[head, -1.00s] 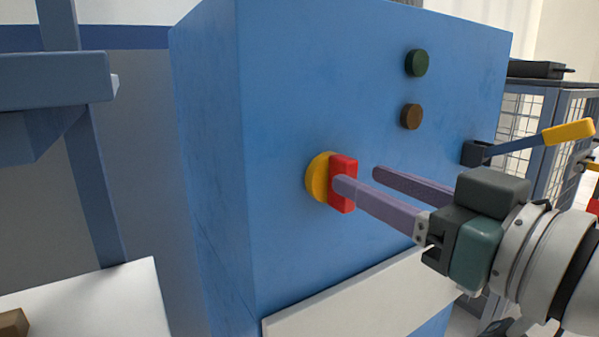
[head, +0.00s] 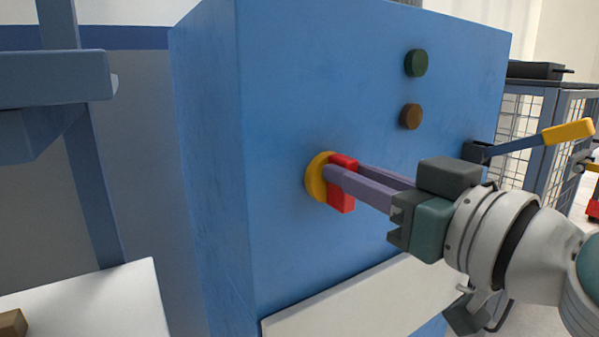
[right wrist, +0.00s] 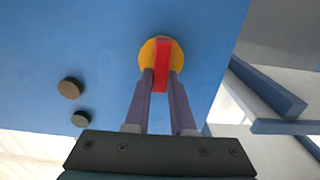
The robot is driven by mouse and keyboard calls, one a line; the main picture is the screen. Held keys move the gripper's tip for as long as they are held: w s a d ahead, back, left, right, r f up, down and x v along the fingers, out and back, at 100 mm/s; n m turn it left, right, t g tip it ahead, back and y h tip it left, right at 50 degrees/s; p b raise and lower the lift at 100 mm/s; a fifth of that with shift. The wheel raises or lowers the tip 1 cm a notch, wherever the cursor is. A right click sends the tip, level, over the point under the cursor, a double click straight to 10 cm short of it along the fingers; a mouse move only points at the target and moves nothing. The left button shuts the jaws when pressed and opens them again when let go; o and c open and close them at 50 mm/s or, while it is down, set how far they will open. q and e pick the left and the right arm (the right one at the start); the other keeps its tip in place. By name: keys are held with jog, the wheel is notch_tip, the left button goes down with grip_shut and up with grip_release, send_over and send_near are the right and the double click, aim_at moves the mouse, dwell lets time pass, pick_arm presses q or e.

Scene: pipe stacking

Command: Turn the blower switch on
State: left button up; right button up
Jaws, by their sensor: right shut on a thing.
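The blower switch is a red handle (head: 343,196) on a round yellow base (head: 318,178), set on the front of a blue cabinet (head: 290,90). In the head view the red handle stands upright. My right gripper (head: 343,174) has its two purple fingers on either side of the handle and is shut on it. The right wrist view shows the red handle (right wrist: 162,62) between the two fingers (right wrist: 161,82), with the yellow base (right wrist: 147,50) behind. The fingers hide part of the handle. My left gripper is not in view.
A green button (head: 416,63) and a brown button (head: 411,116) sit above right of the switch. A lever with a yellow grip (head: 568,131) sticks out at the cabinet's right side. A white panel (head: 350,302) juts out below.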

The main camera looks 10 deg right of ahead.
jog(key=shift+m, duration=0.3)
grip_shut()
jog(key=m+p, duration=0.1)
jog(key=m, duration=0.4)
jog(key=d+f+m+p, duration=0.1)
jog(key=m, duration=0.5)
jog(key=m+p, duration=0.1)
jog(key=m, duration=0.5)
jog(key=shift+w+d+f, duration=0.25)
jog(key=shift+m, duration=0.3)
jog(key=o, duration=0.8)
grip_release()
